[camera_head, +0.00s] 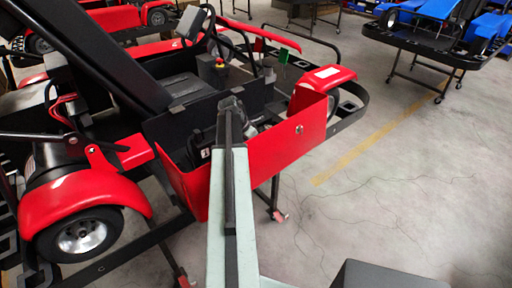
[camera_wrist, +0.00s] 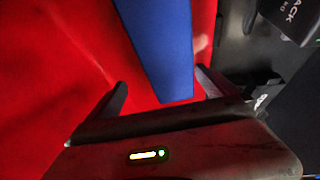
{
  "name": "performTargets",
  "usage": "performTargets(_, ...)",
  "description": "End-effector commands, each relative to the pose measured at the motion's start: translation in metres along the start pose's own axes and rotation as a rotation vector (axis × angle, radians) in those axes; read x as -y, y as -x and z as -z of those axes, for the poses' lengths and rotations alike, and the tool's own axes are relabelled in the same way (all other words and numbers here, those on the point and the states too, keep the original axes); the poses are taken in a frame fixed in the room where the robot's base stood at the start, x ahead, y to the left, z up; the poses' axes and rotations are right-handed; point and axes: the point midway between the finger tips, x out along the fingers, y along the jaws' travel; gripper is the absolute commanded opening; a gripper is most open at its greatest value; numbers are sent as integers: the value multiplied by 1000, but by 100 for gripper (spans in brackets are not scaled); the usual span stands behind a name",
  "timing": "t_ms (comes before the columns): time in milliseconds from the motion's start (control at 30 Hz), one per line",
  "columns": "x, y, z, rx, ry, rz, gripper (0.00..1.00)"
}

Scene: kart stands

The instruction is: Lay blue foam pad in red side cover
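The red side cover (camera_head: 292,148) hangs along the near side of the kart in the head view. In the wrist view, red surface (camera_wrist: 50,60) fills the left and middle. The blue foam pad (camera_wrist: 157,40) is a long flat strip against that red surface, running up out of frame. My gripper (camera_wrist: 161,80) has its fingers spread, one on each side of the pad's near end, with visible gaps. In the head view my arm reaches over the cover's edge, and the gripper and pad cannot be made out. Whether the pad touches the cover is unclear.
A black box with white lettering (camera_wrist: 292,15) lies right of the cover in the wrist view. The kart's seat (camera_head: 183,86), rear wheel (camera_head: 82,235) and black frame surround the cover. Open concrete floor (camera_head: 400,190) lies to the right, with a blue kart on a stand (camera_head: 430,35) behind.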

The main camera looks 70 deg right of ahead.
Motion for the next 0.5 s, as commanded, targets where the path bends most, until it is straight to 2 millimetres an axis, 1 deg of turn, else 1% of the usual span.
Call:
performTargets(167, 0, 3, 0, 0, 0, 0, 98)
performTargets(267, -1, 12, 1, 0, 1, 0, 98)
performTargets(367, -2, 29, 3, 0, 1, 0, 98)
performTargets(500, -3, 57, 4, 0, 1, 0, 98)
